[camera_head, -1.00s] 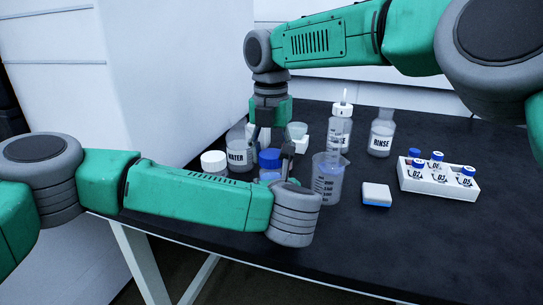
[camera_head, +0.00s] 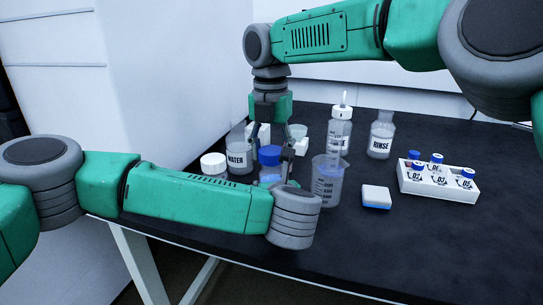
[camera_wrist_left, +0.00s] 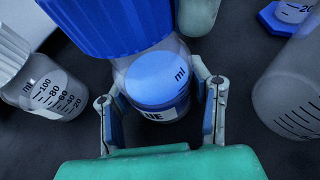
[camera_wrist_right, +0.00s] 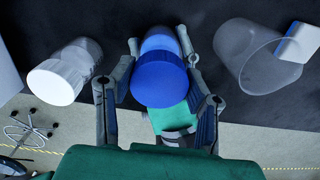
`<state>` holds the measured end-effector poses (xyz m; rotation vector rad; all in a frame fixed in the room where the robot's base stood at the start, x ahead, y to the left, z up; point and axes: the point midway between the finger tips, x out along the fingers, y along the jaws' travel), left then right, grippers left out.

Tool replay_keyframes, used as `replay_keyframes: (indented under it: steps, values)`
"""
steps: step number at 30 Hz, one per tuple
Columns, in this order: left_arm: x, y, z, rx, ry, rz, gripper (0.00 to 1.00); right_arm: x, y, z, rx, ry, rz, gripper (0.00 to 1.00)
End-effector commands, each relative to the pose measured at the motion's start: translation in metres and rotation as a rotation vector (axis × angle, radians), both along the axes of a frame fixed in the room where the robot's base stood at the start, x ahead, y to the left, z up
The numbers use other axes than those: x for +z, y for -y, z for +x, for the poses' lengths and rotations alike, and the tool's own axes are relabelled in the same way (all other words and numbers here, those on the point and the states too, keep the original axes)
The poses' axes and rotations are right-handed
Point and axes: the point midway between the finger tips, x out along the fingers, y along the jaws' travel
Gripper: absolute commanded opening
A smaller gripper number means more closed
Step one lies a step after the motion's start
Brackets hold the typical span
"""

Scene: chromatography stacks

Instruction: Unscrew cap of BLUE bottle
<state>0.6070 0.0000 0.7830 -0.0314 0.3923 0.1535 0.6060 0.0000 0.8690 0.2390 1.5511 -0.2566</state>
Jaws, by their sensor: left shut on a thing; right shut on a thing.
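The BLUE bottle (camera_wrist_left: 155,85) is a clear bottle with blue liquid and a label reading "UE". Its large ribbed blue cap (camera_head: 269,155) sits at its top, and shows from above in the right wrist view (camera_wrist_right: 160,80). My left gripper (camera_wrist_left: 157,74) is shut on the bottle body from the side. My right gripper (camera_wrist_right: 158,42) comes down from above and is shut on the cap, one finger on each side. I cannot tell whether the cap is still threaded on the neck. The lower bottle is hidden behind my left wrist in the head view.
A white-capped bottle (camera_head: 213,162) and the WATER bottle (camera_head: 238,158) stand close left. A clear beaker (camera_head: 327,182) stands close right. The RINSE bottle (camera_head: 381,138), a sponge (camera_head: 376,197) and a vial rack (camera_head: 437,185) lie further right. The front right table is clear.

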Motion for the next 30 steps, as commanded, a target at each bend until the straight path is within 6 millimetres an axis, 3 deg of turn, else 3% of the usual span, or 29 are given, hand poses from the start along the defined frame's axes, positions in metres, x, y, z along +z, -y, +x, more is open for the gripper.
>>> replay_keyframes:
  steps: [18, 30]
  values:
    - [-0.001, -0.001, 0.0, 0.002, -0.002, 0.002, 0.0, 0.011, -0.001, -0.001, 0.001, -0.002, 0.002, 0.08]
    - [-0.001, -0.001, 0.0, 0.002, -0.003, 0.002, 0.0, 0.05, -0.002, 0.0, 0.001, -0.001, 0.001, 0.08]
